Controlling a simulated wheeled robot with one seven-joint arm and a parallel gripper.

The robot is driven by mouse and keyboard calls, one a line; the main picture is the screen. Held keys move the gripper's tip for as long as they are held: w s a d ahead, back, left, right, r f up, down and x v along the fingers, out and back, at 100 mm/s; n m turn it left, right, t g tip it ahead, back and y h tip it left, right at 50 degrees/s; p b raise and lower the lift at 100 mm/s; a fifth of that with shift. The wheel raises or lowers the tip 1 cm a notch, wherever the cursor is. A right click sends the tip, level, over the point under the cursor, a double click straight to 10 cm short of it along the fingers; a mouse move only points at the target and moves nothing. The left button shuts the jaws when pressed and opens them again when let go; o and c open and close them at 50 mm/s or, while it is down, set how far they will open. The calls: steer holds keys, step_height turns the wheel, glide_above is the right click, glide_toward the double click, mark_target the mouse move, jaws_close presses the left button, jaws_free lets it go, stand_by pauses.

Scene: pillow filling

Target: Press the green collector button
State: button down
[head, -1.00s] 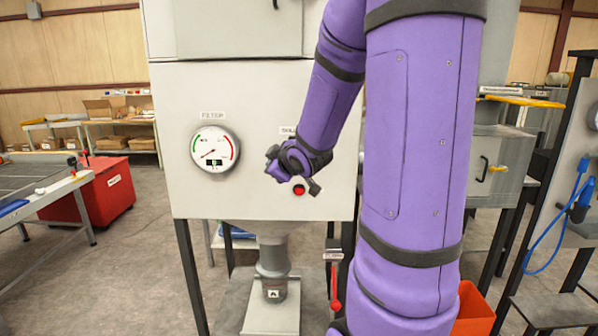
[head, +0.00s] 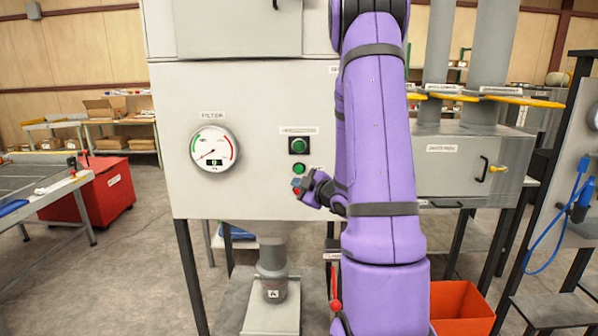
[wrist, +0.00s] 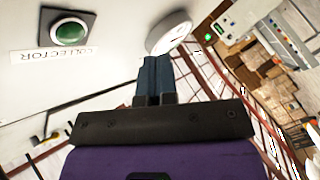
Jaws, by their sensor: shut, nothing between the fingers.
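The green collector button (head: 298,145) sits on a black square plate on the front of the pale cabinet, under a small label. In the wrist view the green button (wrist: 68,33) is at the upper left, beside a label reading COLLECTOR. My gripper (head: 299,186) is in front of the panel, below that button and apart from it. Its fingers (wrist: 153,66) are shut together and empty, pointing toward the panel side in the wrist view. No gripper part covers the collector button.
A smaller green button (head: 299,169) lies just above my gripper, and a red button (head: 297,191) is partly hidden by it. A FILTER gauge (head: 214,149) is to the left. A red-handled lever (head: 335,290) hangs below the cabinet. An orange bin (head: 460,305) stands at right.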

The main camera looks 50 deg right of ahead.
mark_target(299, 171)
steer(key=shift+w+d, duration=1.45)
steer(key=shift+d, duration=0.2)
steer(key=shift+w+d, duration=1.4)
steer(key=shift+d, duration=0.25)
steer(key=shift+w+d, duration=0.1)
steer(key=shift+w+d, duration=0.2)
steer(key=shift+d, duration=0.05)
steer(key=shift+w+d, duration=0.3)
steer(key=shift+d, duration=0.05)
stand_by(0.7)
steer(key=shift+s+a, duration=0.6)
steer(key=shift+a, duration=0.1)
stand_by(0.4)
steer(key=shift+s+a, duration=1.6)
steer(key=shift+a, duration=0.3)
